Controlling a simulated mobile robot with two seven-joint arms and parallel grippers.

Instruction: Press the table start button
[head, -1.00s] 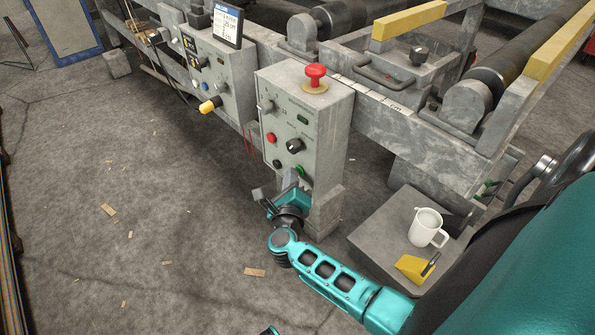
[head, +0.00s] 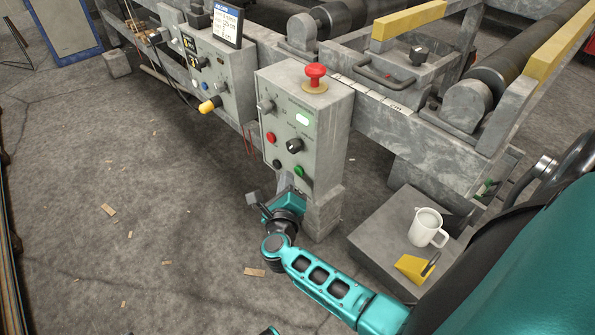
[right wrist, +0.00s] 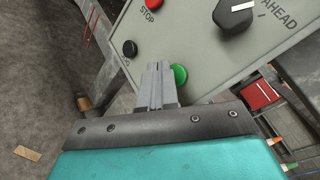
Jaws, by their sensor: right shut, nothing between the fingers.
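The grey control box (head: 310,150) stands on a post at the machine's front. Its green button (head: 300,171) is low on the front face, with a red button (head: 270,137) and a black knob (head: 294,145) above. A lamp (head: 302,118) near the top glows pale green. My right gripper (head: 284,181) is shut and empty, just below and left of the green button. In the right wrist view the closed fingertips (right wrist: 158,70) are beside the green button (right wrist: 180,73) and partly cover it; I cannot tell whether they touch.
A red mushroom button (head: 315,76) tops the box. Another panel with a display (head: 228,23) and yellow knob (head: 210,105) is at left. A grey stand holds a white mug (head: 427,228) and yellow object (head: 414,268). The floor at left is mostly clear, with scattered chips.

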